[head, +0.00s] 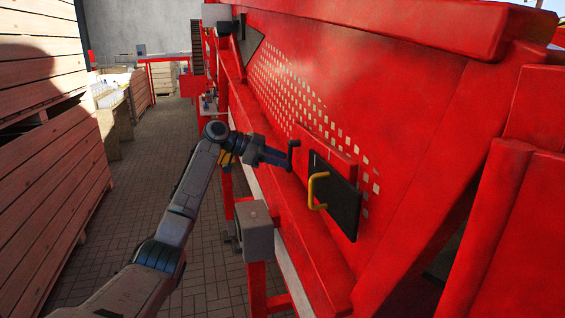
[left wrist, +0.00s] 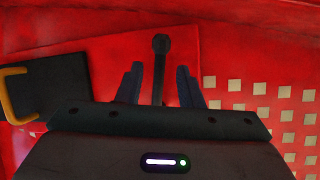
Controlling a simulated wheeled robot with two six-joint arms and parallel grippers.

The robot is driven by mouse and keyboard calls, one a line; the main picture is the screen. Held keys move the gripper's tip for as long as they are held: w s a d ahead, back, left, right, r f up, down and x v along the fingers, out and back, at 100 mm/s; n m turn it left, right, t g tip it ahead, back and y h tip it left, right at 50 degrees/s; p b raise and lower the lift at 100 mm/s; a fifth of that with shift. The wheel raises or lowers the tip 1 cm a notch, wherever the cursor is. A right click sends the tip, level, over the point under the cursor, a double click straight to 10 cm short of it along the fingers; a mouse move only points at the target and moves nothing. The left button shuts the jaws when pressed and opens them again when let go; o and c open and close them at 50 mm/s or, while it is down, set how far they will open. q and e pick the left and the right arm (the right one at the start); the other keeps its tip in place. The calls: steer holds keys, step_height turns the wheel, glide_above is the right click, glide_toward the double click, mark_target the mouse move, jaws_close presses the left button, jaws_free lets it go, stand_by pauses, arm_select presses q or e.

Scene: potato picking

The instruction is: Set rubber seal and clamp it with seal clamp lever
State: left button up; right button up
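The black seal clamp lever (head: 294,151) with a round knob stands out from the red machine wall. In the left wrist view the lever (left wrist: 160,62) runs between the two fingers of my left gripper (left wrist: 159,88), with a gap on each side. The fingers are open, and in the head view my left gripper (head: 284,157) is right at the lever. A flat black panel, seemingly the rubber seal (head: 345,198), lies against the wall to the right of the lever. It carries a yellow handle (head: 313,190); both also show at the left wrist view's left edge. My right gripper is not in view.
A raised red plate (head: 327,150) sits behind the lever and the black panel. The red machine wall (head: 400,100) has a grid of pale square holes. A grey box (head: 256,230) stands below on the frame. Wooden crates (head: 45,200) line the aisle's left side.

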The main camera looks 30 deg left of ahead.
arm_select(q)
steer(key=b+v, duration=0.3)
steer(key=v, duration=0.6)
steer(key=shift+a, duration=0.15)
steer(key=shift+s, duration=0.1)
